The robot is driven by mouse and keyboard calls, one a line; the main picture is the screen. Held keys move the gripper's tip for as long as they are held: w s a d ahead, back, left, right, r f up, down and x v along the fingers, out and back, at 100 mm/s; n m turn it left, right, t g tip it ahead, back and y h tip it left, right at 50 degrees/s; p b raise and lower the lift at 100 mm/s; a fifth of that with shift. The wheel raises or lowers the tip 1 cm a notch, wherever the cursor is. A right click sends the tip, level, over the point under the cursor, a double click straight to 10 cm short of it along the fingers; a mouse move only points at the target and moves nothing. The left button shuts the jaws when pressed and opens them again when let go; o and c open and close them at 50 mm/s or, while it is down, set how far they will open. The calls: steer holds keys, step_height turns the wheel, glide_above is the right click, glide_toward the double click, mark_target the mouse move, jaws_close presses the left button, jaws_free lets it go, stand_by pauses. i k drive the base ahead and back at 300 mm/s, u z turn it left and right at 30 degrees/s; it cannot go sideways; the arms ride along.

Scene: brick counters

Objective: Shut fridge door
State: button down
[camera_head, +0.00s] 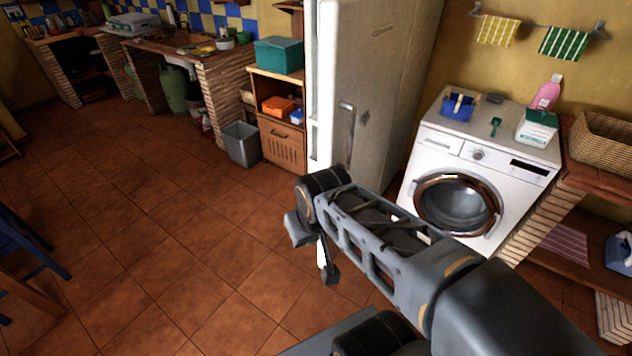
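The fridge door (372,85) is a worn, pale grey panel with a dark vertical handle (348,130) near its front edge. It appears to stand open, swung out into the room, with its white edge and inner side showing as a narrow strip on the left. The fridge's inside is hidden. My gripper (314,251) is low at the front edge of the door, in front of its lower part. I cannot tell whether it touches the door. Its dark finger parts point down and left, and their opening is unclear.
A white washing machine (478,170) stands right of the door, with a wooden counter (608,180) beyond it. A wooden cabinet (283,148) and a grey bin (241,144) stand on the left. The tiled floor (160,240) is wide and clear, with a blue chair (30,260) at the left edge.

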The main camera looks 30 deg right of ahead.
mark_target(362, 45)
steer(key=u, duration=0.2)
steer(key=i, duration=0.7)
steer(key=z, duration=0.75)
steer(key=i, duration=0.4)
steer(key=z, duration=0.5)
